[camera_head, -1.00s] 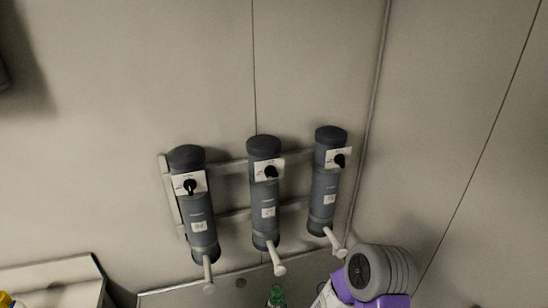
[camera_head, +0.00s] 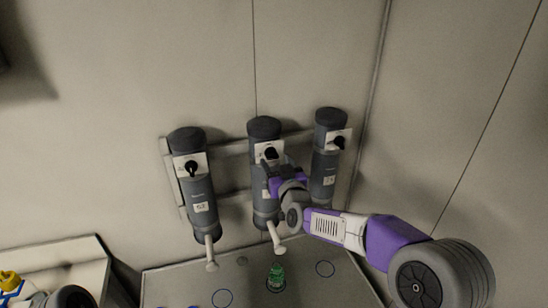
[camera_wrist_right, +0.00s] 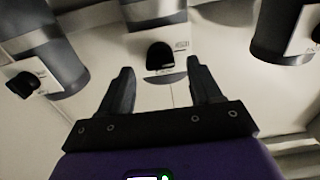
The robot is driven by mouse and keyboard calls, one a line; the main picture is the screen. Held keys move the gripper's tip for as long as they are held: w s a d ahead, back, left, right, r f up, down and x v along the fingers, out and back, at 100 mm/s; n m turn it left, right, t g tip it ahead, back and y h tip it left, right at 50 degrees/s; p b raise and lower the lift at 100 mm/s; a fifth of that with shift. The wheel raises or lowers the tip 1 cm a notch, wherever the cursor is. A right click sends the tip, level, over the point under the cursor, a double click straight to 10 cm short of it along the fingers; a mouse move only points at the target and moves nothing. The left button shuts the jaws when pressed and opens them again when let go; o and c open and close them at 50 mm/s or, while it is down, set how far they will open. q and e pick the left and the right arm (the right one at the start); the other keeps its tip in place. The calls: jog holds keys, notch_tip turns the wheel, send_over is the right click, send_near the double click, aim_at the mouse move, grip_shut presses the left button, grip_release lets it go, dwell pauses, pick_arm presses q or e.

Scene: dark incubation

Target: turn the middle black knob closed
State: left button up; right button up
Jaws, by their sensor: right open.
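The middle black knob (camera_head: 271,153) sits on a white label plate on the middle grey cylinder (camera_head: 262,205). In the right wrist view the middle knob (camera_wrist_right: 160,56) lies ahead, between the two dark fingertips and a little beyond them. My right gripper (camera_wrist_right: 160,72) is open and empty, with no finger visibly touching the knob. In the head view my right gripper (camera_head: 275,172) is just below the middle knob, and its fingers are mostly hidden by the purple wrist. My left gripper is not in view.
The left cylinder with its black knob (camera_head: 191,168) and the right cylinder with its black knob (camera_head: 339,143) stand close on either side. White handles (camera_head: 211,254) stick out below. A green-capped bottle (camera_head: 277,274) stands on the grey surface (camera_head: 180,285) beneath.

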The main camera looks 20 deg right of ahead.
aim_at(272, 155)
jog(key=shift+w, duration=1.35)
jog(key=shift+c, duration=0.5)
jog(key=c, duration=0.9)
